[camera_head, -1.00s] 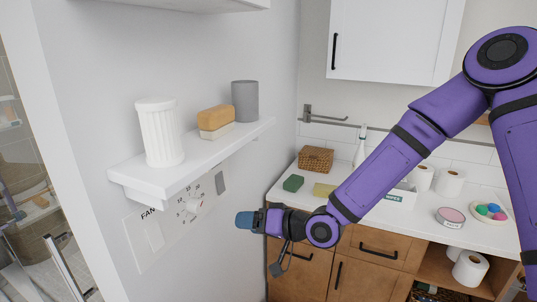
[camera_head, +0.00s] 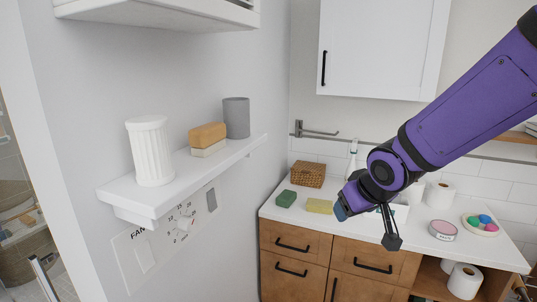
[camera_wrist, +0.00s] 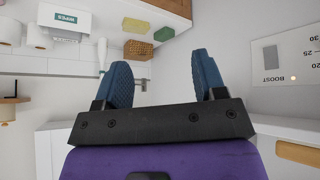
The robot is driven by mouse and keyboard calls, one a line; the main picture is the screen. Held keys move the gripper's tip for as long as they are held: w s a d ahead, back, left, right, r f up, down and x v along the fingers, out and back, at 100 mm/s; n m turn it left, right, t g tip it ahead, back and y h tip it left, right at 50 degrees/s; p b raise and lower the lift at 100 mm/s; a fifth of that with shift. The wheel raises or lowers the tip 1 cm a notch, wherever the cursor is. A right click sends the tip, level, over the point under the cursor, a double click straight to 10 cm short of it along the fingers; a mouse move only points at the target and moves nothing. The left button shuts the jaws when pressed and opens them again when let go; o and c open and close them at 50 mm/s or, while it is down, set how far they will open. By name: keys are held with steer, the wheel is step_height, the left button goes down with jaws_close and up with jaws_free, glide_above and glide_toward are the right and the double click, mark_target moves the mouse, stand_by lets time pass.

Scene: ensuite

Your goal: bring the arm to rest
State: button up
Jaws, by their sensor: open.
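My purple arm reaches in from the right in the head view. My gripper (camera_head: 340,212) hangs in front of the counter, near the yellow sponge in the picture. In the wrist view my gripper (camera_wrist: 162,82) shows two blue fingertips spread apart with nothing between them. It touches nothing that I can see.
A white wall shelf (camera_head: 190,175) at left holds a ribbed white cup (camera_head: 150,150), a tan bar (camera_head: 207,135) and a grey cylinder (camera_head: 236,118). The counter (camera_head: 275,210) carries a wicker basket (camera_head: 308,174), green sponge (camera_head: 286,198), yellow sponge (camera_head: 319,206) and paper rolls (camera_head: 440,195).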

steer(key=s+d+r+m, duration=0.1)
steer(key=s+d+r, duration=0.3)
steer(key=s, duration=0.3)
steer(key=s+d+r+m+g, duration=0.1)
steer(key=s+d+r, duration=0.2)
steer(key=s, duration=0.4)
steer(key=s+d+r+m+h, duration=0.1)
steer(key=s+d+r+m, duration=0.1)
steer(key=s+d+r, duration=0.2)
steer(key=s, duration=0.3)
steer(key=shift+d+r+g, duration=0.3)
steer(key=shift+d, duration=0.05)
